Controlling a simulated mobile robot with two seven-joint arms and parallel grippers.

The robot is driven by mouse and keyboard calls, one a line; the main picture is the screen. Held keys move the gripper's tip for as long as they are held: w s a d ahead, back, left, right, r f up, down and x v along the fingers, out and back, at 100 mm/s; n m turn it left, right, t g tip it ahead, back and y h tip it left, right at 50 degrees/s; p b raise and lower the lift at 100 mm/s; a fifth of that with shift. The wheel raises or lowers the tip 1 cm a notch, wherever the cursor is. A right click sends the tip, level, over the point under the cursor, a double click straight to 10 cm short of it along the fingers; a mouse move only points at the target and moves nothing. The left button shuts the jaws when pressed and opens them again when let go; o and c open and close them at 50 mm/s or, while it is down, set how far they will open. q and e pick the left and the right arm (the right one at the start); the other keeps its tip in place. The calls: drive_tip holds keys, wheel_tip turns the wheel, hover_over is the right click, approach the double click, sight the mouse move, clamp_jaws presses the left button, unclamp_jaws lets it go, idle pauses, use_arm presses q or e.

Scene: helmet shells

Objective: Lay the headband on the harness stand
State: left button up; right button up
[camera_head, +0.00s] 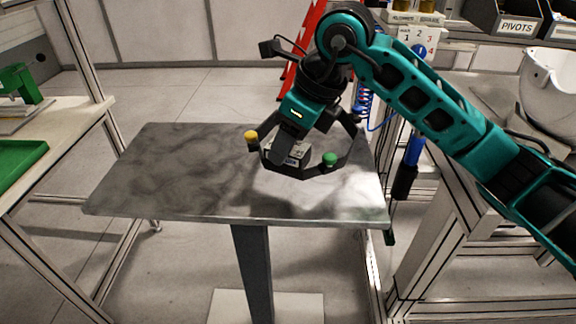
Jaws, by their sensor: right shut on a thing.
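My right gripper (287,152) comes in from the right and points down over the middle-right of the grey table. It is shut on a dark angular piece (310,174), which I take for the headband. The piece curves around the gripper's front, just above or on the tabletop; I cannot tell which. A yellow knob (251,136) and a green knob (330,159) show at its left and right. A small grey labelled block (296,148), perhaps part of the harness stand, sits behind the fingers. The gripper hides much of both. My left gripper is out of view.
The grey mottled table (165,178) stands on one column and is bare on its left side. A bench with a green tray (22,160) is at the left. A white helmet shell (552,85) and a dark PIVOTS bin (515,25) are at the right.

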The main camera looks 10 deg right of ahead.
sight(287, 166)
drive_tip(key=shift+f, duration=2.6)
drive_tip(key=o, duration=0.6)
drive_tip(key=shift+f+b, duration=0.2)
drive_tip(key=shift+b, duration=0.1)
drive_tip(key=o, duration=0.5)
drive_tip(key=shift+r, duration=0.1)
